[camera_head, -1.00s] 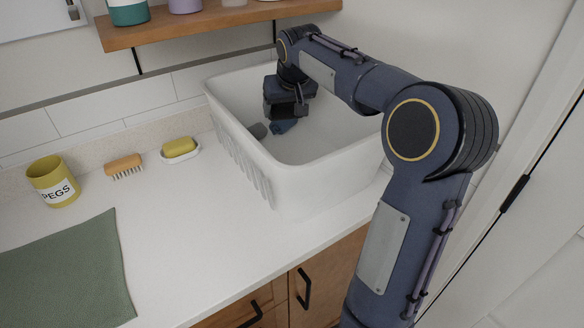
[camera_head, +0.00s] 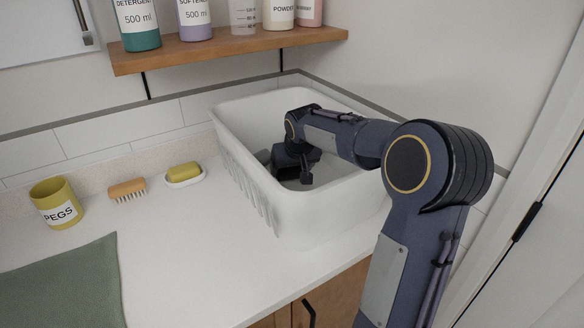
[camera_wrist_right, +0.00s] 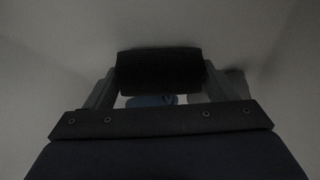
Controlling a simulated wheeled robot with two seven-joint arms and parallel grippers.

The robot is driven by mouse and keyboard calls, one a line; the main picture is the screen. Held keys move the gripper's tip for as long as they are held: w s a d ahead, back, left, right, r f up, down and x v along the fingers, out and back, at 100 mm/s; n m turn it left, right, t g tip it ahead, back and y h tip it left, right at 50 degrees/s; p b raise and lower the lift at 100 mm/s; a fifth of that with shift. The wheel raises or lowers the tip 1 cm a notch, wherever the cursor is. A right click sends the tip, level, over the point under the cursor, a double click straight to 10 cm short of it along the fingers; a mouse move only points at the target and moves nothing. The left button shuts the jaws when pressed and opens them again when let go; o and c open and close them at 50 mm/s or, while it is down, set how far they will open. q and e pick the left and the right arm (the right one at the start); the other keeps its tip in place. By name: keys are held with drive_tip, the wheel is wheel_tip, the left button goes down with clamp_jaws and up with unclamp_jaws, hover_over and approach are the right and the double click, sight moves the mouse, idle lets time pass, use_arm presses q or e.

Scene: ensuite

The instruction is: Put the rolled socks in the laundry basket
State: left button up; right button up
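The white laundry basket (camera_head: 276,215) stands on the counter near the back wall. My right arm reaches over its rim, and my right gripper (camera_head: 298,170) is down inside it. In the right wrist view, the right gripper (camera_wrist_right: 160,82) has a black roll, which looks like the rolled socks (camera_wrist_right: 160,72), between its fingers; the fingers appear to touch its ends. Beyond it lie a blue item (camera_wrist_right: 150,101) and a grey item (camera_wrist_right: 235,84) on the basket's bottom, partly hidden. The grey item also shows in the head view (camera_head: 263,156). My left gripper is out of view.
A wooden shelf (camera_head: 225,48) with several bottles and jars hangs above the basket. A yellow pegs pot (camera_head: 57,203), a brush (camera_head: 127,190), a soap dish (camera_head: 185,180) and a green cloth (camera_head: 65,285) lie to the left. The counter between cloth and basket is clear.

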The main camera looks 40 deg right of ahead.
drive_tip(key=o, duration=0.4)
drive_tip(key=shift+c, duration=0.2)
drive_tip(key=v, duration=1.2)
drive_tip(key=shift+p, duration=0.4)
